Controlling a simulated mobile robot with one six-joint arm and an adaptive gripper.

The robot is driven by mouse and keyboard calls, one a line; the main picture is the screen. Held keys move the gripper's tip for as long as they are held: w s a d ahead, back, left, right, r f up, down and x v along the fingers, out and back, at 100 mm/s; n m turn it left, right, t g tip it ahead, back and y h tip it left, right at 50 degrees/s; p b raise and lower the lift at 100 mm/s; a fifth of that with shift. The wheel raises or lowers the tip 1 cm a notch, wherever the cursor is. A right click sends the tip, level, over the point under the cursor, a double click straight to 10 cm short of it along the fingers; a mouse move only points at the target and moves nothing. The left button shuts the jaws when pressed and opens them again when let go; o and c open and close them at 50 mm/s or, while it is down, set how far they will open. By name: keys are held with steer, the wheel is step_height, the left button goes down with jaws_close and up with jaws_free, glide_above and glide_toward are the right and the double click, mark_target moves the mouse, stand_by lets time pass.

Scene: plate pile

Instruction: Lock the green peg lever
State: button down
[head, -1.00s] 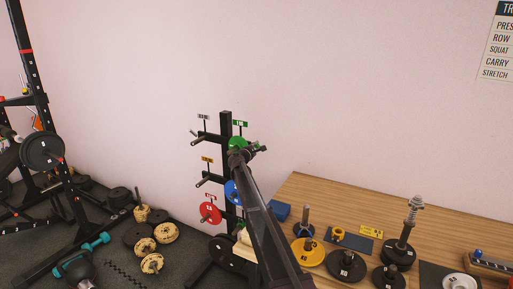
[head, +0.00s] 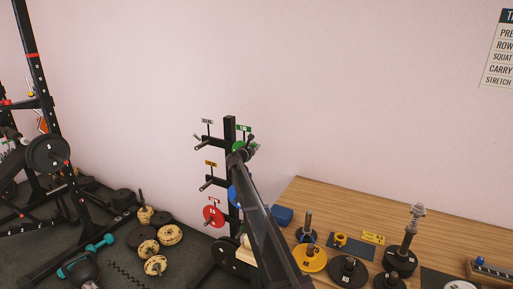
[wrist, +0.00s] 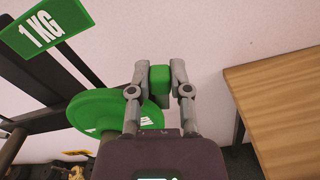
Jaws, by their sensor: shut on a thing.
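The green plate (wrist: 100,112) hangs on the upper right peg of the black rack (head: 229,125). It also shows in the head view (head: 237,146), partly behind my arm. A green "1 KG" sign (wrist: 47,27) stands above it. My gripper (wrist: 159,78) is shut on a green block, which I take to be the green peg lever (wrist: 160,88), just right of the plate. In the head view my gripper (head: 248,147) is at the end of that peg. The lever's base and the peg end are hidden, so I cannot tell whether it is locked.
A red plate (head: 213,216) and a blue plate (head: 233,196) hang lower on the rack. The wooden table (head: 320,195) stands to the right with weights on it, and its edge shows right in the wrist view. Loose plates (head: 168,234) lie on the floor at left.

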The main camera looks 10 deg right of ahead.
steer(key=shift+w+a+r+n, duration=0.1)
steer(key=shift+w+a+n, duration=0.25)
steer(key=shift+n, duration=0.55)
steer(key=shift+w+a+r+n, duration=0.1)
steer(key=shift+w+a+n, duration=0.15)
steer(key=shift+n, duration=0.65)
steer(key=shift+a, duration=0.1)
steer(key=c, duration=0.6)
jaws_free()
steer(key=shift+s, duration=0.1)
steer(key=shift+o, duration=0.2)
steer(key=v, duration=0.8)
